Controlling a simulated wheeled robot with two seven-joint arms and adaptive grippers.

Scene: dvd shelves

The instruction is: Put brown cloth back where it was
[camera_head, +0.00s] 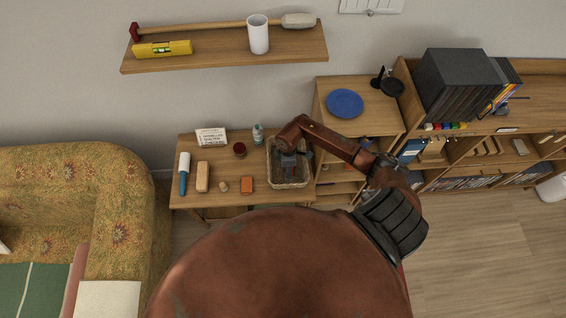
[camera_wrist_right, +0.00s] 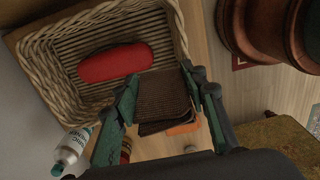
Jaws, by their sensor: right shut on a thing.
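The brown cloth (camera_wrist_right: 164,98) is a dark ribbed, folded piece in the right wrist view. It lies between the green fingers of my right gripper (camera_wrist_right: 165,110), which is shut on it. The cloth overlaps the edge of the wicker basket (camera_wrist_right: 64,58) in this view; I cannot tell whether it touches the basket. In the head view my right gripper (camera_head: 289,148) is over the basket (camera_head: 288,185) on the wooden table, and the cloth is hard to make out there. A red case (camera_wrist_right: 114,63) lies inside the basket. My left gripper is not in view.
On the table (camera_head: 216,140) stand a white bottle (camera_head: 258,133), a dark red cup (camera_head: 239,149), an orange block (camera_head: 247,185) and a tan block (camera_head: 203,177). A shelf with a blue plate (camera_head: 345,103) stands to the right. A wall shelf (camera_head: 225,57) hangs above.

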